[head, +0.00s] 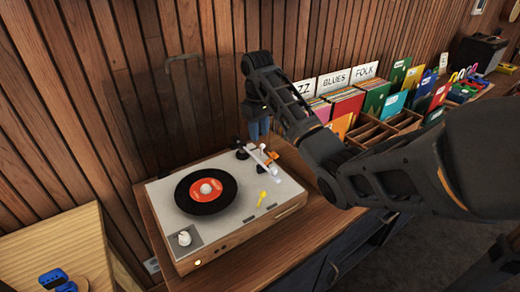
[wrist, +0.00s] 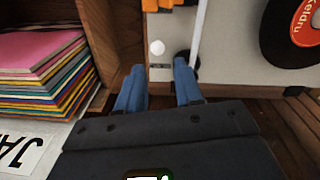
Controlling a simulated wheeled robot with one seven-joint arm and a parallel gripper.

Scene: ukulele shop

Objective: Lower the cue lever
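The turntable (head: 225,222) stands on a wooden cabinet, with a black record (head: 185,203) with a red label on it. At its back right corner are the pale tonearm (head: 258,160), an orange part (head: 271,156) and a small white knob (head: 262,147), which looks like the cue lever's end. In the wrist view the white knob (wrist: 157,47) lies just ahead of and between my blue fingertips, seemingly apart from them. The tonearm (wrist: 199,32) runs right of it. My gripper (wrist: 159,72) is open and empty, pointing down at the turntable's back right; it also shows in the head view (head: 258,133).
Record crates (head: 375,130) with JAZZ, BLUES and FOLK dividers stand close on the right. A slatted wood wall (head: 110,90) is right behind the turntable. A yellow piece (head: 263,196) sits on the deck. A light wooden table (head: 60,245) is at the lower left.

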